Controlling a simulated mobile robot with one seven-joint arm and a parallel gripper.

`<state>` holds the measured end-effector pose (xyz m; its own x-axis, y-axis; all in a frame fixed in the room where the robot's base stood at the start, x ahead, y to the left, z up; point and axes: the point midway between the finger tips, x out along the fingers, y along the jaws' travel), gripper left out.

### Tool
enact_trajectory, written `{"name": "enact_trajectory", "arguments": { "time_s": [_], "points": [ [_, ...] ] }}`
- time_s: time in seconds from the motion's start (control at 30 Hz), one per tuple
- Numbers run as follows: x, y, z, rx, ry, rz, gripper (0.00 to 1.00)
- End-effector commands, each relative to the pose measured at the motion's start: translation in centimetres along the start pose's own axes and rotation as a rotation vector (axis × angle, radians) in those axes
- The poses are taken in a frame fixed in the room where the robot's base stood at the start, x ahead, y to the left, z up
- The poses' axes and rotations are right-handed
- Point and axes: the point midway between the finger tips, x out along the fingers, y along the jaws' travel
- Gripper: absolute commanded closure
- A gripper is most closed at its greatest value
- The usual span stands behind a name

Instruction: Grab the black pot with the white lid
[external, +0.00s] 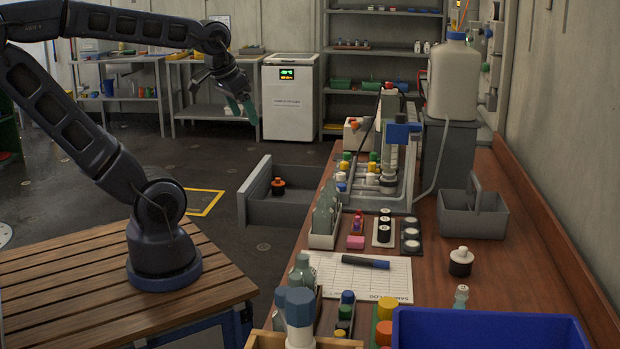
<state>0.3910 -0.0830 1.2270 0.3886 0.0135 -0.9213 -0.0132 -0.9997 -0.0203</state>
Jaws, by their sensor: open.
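A small black pot with a white knobbed lid (461,262) stands upright on the right part of the wooden bench, in front of the grey caddy. Several black pots with white tops (384,230) stand in a row on a white strip further left. My gripper (244,110), with teal fingers, is open and empty. It hangs in the air at the upper left, beyond the open drawer and well away from the pots.
An open grey drawer (272,208) holds a black pot with an orange lid (278,186). A grey caddy (473,213), a blue bin (488,328), a small bottle (461,296) and a marker (365,262) on a paper sheet (337,277) surround the bench's middle.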

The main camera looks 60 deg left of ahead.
Motion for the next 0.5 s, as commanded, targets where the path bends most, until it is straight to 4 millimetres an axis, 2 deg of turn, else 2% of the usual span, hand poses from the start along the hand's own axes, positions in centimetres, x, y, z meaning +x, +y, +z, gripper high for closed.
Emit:
{"name": "enact_trajectory", "arguments": {
  "time_s": [0.27,0.5],
  "points": [
    [2.5,2.4,-6.1,0.117,-0.019,-0.05,0.19],
    [5.7,5.7,-11.3,0.234,-0.026,-0.069,0.19]
  ]
}}
